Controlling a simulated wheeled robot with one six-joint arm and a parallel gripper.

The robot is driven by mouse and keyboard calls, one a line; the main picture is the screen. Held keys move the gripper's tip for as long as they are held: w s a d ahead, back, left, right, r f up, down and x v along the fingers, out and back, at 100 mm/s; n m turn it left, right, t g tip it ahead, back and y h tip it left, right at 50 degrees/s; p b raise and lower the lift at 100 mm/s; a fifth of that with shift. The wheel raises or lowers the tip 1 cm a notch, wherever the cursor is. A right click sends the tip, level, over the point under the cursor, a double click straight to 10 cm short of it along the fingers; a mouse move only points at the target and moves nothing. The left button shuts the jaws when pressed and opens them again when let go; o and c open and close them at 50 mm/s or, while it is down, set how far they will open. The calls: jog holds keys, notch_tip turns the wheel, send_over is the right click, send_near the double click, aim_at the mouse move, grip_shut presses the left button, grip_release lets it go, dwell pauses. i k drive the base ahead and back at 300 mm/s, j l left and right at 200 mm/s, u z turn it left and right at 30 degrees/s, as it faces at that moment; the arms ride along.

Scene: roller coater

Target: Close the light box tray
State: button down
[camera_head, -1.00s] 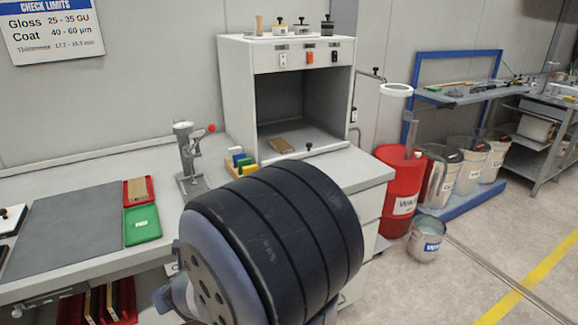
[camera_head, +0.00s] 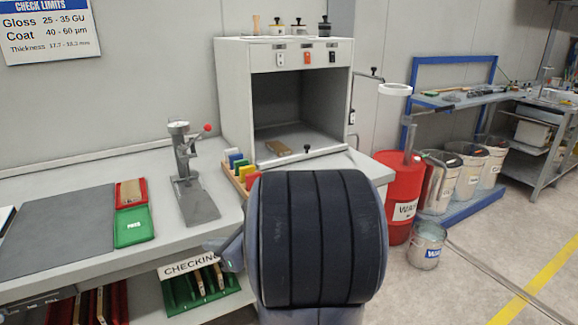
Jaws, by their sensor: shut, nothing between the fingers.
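The light box (camera_head: 233,95) is a grey cabinet with an open front, standing on the bench at the back. Its tray (camera_head: 325,150) lies at the bottom of the opening, with a pale front lip and a small black knob (camera_head: 306,148). A tan panel (camera_head: 279,148) lies on the tray. How far the tray sticks out of the box is hard to tell. My arm's thick dark link fills the lower middle, in front of the bench. My gripper's fingers do not show; they are hidden or out of frame.
A rack of coloured blocks (camera_head: 239,170) stands just left of the box front. A metal stand instrument (camera_head: 190,175) with a red knob is farther left. A red drum (camera_head: 403,185) stands right of the bench. Bench top shows free right of the box.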

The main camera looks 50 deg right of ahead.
aim_at(305, 142)
jog(key=i+l+z, duration=0.2)
jog(key=z, duration=0.2)
jog(key=i+l+z, duration=0.1)
jog(key=i+z, duration=0.75)
jog(key=k, duration=0.05)
